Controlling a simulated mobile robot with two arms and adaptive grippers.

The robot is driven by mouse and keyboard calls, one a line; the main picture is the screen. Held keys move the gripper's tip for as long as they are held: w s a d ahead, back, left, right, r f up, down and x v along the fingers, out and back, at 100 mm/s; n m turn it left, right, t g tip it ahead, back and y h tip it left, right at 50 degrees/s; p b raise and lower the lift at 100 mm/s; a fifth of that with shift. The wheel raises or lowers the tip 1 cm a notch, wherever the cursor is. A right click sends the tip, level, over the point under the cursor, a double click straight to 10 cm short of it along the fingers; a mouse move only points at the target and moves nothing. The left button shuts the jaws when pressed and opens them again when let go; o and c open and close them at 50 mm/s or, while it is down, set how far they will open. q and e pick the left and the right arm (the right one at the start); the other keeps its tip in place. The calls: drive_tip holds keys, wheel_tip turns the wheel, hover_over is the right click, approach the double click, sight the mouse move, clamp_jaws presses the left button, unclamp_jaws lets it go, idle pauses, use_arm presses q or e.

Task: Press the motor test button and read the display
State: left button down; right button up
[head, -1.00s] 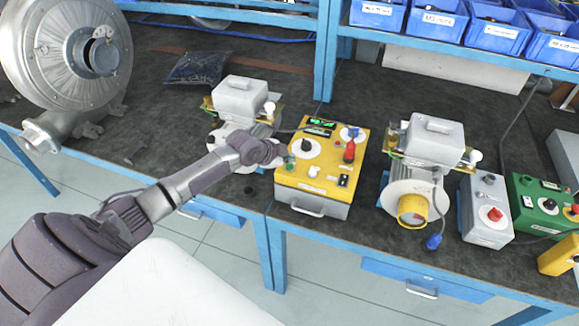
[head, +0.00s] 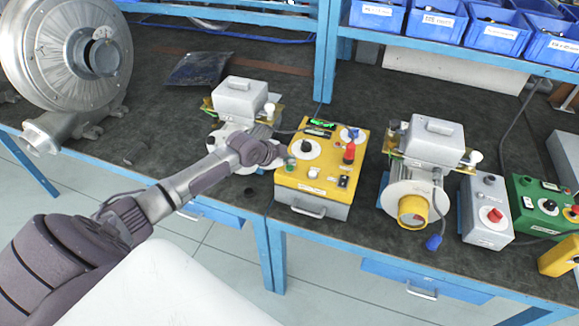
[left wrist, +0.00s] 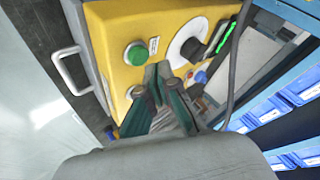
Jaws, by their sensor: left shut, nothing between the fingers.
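The yellow control box (head: 330,186) stands on the bench, with a dial (head: 306,148), a red knob (head: 349,152) and a lit green display (head: 322,122) whose reading is too small to make out. A green button (head: 291,163) is on its left side; it also shows in the left wrist view (left wrist: 137,53). I cannot read which button is the motor test one. My left gripper (head: 283,155) is shut and empty, at the box's left edge. In the left wrist view its fingertips (left wrist: 158,70) are beside the green button; contact is unclear. My right gripper is not in view.
A motor unit (head: 240,98) stands behind my left wrist, another (head: 434,140) right of the box. Grey (head: 487,208) and green (head: 541,212) boxes are farther right. A large metal blower (head: 66,60) is at left. Blue bins (head: 437,20) line the shelf.

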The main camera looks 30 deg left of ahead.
sight(288, 168)
use_arm(q)
drive_tip(key=shift+f, duration=0.4)
drive_tip(key=shift+f+b, duration=0.4)
drive_tip(key=shift+b, duration=0.1)
idle(0.5)
idle(0.4)
drive_tip(key=shift+r+p, duration=0.8)
wheel_tip(288, 168, up, 5)
drive_tip(key=p, duration=0.4)
